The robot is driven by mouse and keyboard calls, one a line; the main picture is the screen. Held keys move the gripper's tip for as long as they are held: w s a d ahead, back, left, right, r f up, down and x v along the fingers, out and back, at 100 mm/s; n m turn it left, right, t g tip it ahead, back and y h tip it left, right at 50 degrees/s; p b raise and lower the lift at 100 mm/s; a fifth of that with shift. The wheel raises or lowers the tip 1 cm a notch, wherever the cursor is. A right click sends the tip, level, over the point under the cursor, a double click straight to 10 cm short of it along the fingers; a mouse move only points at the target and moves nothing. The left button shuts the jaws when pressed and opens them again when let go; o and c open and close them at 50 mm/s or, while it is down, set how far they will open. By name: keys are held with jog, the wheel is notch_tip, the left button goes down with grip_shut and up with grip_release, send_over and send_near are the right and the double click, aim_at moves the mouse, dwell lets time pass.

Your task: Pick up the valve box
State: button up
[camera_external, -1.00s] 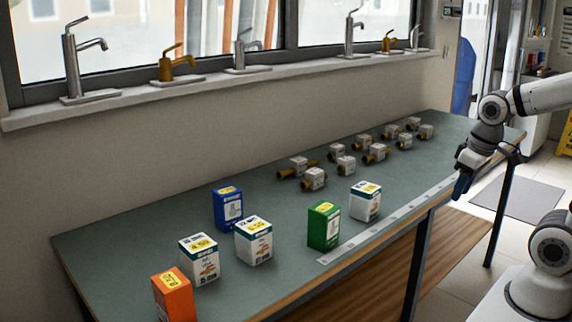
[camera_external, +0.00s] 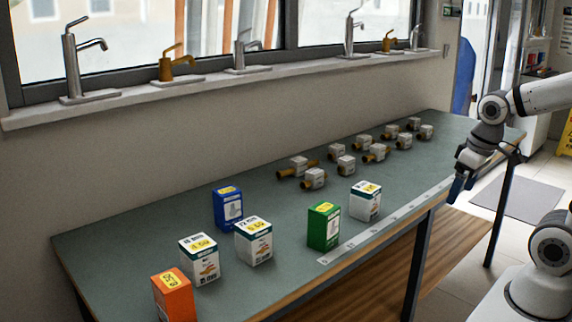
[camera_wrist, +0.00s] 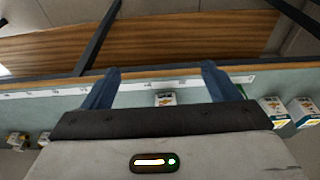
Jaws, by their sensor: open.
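Several small boxes stand upright on the grey-green bench; I cannot read which is the valve box. A white box (camera_external: 366,201) with a yellow label stands nearest my gripper. Two more white boxes with fitting pictures, the left (camera_external: 199,259) and the right (camera_external: 254,241), stand further left. Green (camera_external: 324,227), blue (camera_external: 228,208) and orange (camera_external: 174,296) boxes stand among them. My gripper (camera_external: 459,190) is open and empty at the bench's front edge, right of all the boxes. In the wrist view a white box (camera_wrist: 166,99) appears between the open fingers (camera_wrist: 160,70), some distance beyond them.
Several brass-and-white valve fittings (camera_external: 315,179) lie toward the bench's back and right. A pale ruler strip (camera_external: 373,236) runs along the front edge. Faucets stand on the window sill (camera_external: 210,82). The bench's left rear (camera_external: 130,220) is clear.

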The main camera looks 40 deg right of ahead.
jog(key=w+a+r+n+p, duration=0.1)
jog(key=w+a+r+n, duration=0.1)
jog(key=w+a+n, duration=0.4)
jog(key=w+a+r+n+p, duration=0.1)
jog(key=w+a+r+n, duration=0.15)
jog(key=w, duration=0.55)
jog(key=w+a+r+n+p, duration=0.2)
jog(key=w+a+r+n, duration=0.1)
jog(key=w+n, duration=0.3)
jog(key=n+t+p, duration=0.2)
jog(key=n+p, duration=0.3)
jog(key=n, duration=1.6)
send_over(200, 244)
jog(key=s, duration=0.2)
jog(key=f, duration=1.2)
jog(key=shift+w+d, duration=0.1)
jog(key=shift+d, duration=0.2)
jog(key=shift+a+f, duration=0.25)
jog(key=p+x, duration=0.2)
jog(key=x, duration=0.5)
jog(key=shift+f, duration=0.25)
